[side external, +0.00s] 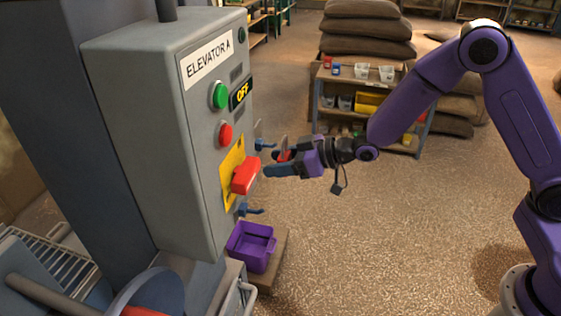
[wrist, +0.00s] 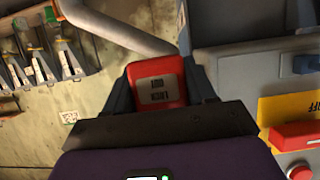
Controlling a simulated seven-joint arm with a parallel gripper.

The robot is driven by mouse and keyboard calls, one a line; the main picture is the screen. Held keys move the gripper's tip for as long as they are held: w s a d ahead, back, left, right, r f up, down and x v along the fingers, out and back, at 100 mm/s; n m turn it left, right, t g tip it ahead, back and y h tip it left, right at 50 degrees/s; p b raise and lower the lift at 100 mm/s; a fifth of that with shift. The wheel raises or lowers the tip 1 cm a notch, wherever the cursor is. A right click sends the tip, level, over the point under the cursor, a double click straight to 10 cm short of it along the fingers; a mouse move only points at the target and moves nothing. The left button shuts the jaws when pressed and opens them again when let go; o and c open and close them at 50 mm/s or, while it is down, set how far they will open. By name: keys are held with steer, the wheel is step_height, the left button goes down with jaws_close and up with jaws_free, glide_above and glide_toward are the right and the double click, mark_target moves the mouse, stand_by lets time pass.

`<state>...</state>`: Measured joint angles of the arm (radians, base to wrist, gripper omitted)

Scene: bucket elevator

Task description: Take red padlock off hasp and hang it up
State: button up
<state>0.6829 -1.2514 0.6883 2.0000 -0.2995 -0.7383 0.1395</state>
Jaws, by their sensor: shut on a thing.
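My gripper (side external: 276,164) is shut on the red padlock (side external: 284,155), just right of the grey control box in the side view. A lower blue hook (side external: 250,210) is empty.
A purple bin (side external: 250,252) stands below the lower hook. A stocked shelf (side external: 365,105) stands behind. The floor right of the box is open.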

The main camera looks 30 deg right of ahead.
stand_by(0.3)
steer(key=shift+w+a+r, duration=0.1)
steer(key=shift+w+a, duration=0.95)
steer(key=shift+a, duration=0.15)
steer(key=shift+d, duration=0.1)
stand_by(0.3)
steer(key=s+d, duration=0.5)
steer(key=shift+s+d, duration=0.15)
steer(key=shift+d, duration=0.05)
stand_by(1.0)
steer(key=shift+d, duration=0.1)
steer(key=s+d+f+m+t+h, duration=0.1)
steer(key=d+m+h, duration=0.3)
steer(key=d, duration=0.6)
steer(key=s+d+f+m+t+h, duration=0.1)
steer(key=s+d+m+t+h, duration=0.1)
steer(key=d+m+h, duration=0.3)
steer(key=d+t, duration=0.1)
steer(key=d, duration=0.3)
steer(key=shift+s+d+f+h, duration=0.2)
steer(key=shift+d+h, duration=0.1)
steer(key=shift+d, duration=0.1)
